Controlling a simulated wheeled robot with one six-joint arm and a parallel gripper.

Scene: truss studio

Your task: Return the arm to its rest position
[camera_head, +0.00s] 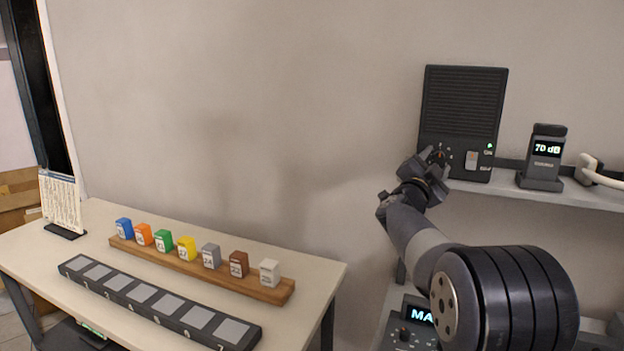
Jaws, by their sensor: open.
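My arm comes in from the lower right and reaches up toward the back wall. My gripper (435,160) is at the front of a dark speaker-like box (463,105), close to a knob (439,157) on its lower left. The gripper is open, and I see nothing held in it. Whether a finger touches the box or the knob cannot be told from this view. The box stands on a wall shelf, with a light switch (472,160) and a small green light to the right of the knob.
A sound meter (541,158) reading "70 dB" stands on the shelf (530,192). A lit control unit (408,330) sits below. At left, a table (210,238) bears a wooden rack (200,268) of several coloured blocks and a dark strip (155,300). The wall between is bare.

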